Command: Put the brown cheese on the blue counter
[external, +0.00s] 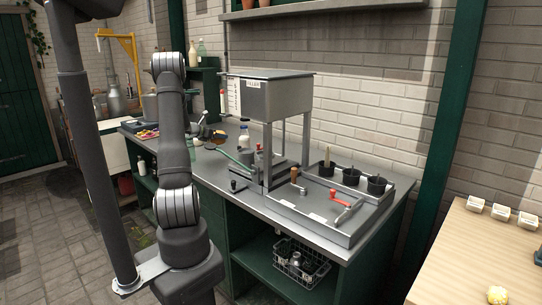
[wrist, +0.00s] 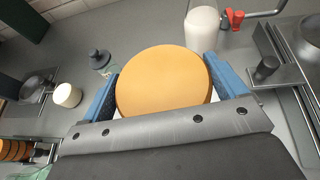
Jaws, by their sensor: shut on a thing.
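The brown cheese (wrist: 162,85) is a round orange-brown disc in the wrist view. My gripper (wrist: 162,92) is shut on it, with one blue finger at its left edge and the other at its right. The cheese is over or on the grey worktop; I cannot tell whether it touches it. No surface that is clearly a blue counter shows in either view.
A grey worktop (external: 222,172) carries a metal filler (external: 275,97), a white bottle (external: 244,138) and a tray with black pots (external: 351,177). In the wrist view a blue-lidded jar (wrist: 101,62), a white cup (wrist: 67,95) and stacked orange discs (wrist: 14,150) stand left.

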